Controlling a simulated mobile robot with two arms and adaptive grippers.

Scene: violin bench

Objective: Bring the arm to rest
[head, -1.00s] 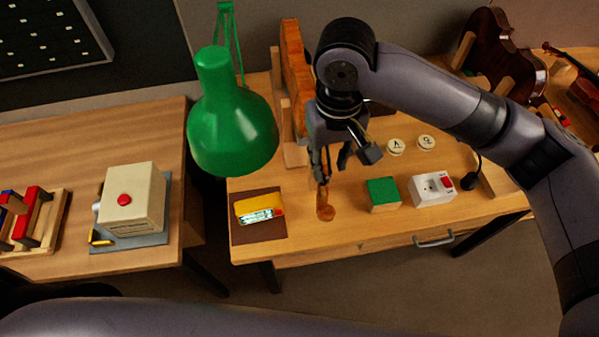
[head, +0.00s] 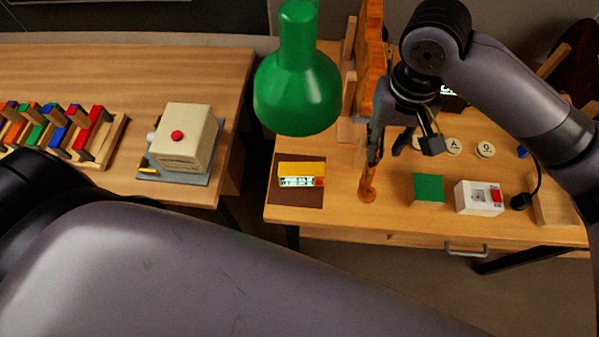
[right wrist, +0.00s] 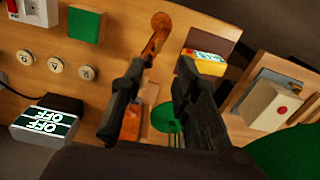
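My right gripper (head: 392,145) hangs above the right-hand bench. Its two fingers (right wrist: 158,85) stand apart, with nothing gripped between them. An orange-brown violin (head: 372,60) stands edge-on in a wooden holder; its scroll (head: 367,188) points to the bench's front, just below the gripper in the head view. In the right wrist view the scroll (right wrist: 156,35) shows beyond the fingertips and part of the orange body shows between the fingers. Whether a finger touches the violin I cannot tell. My left gripper is out of view; a large grey link of mine fills the lower left.
A green lamp (head: 297,85) overhangs the bench's left end. A yellow meter (head: 302,175), green block (head: 427,188), white switch box (head: 480,197) and round labelled discs (head: 485,150) lie on the bench. The left table holds a cream box (head: 187,140) and a colored-block rack (head: 75,135).

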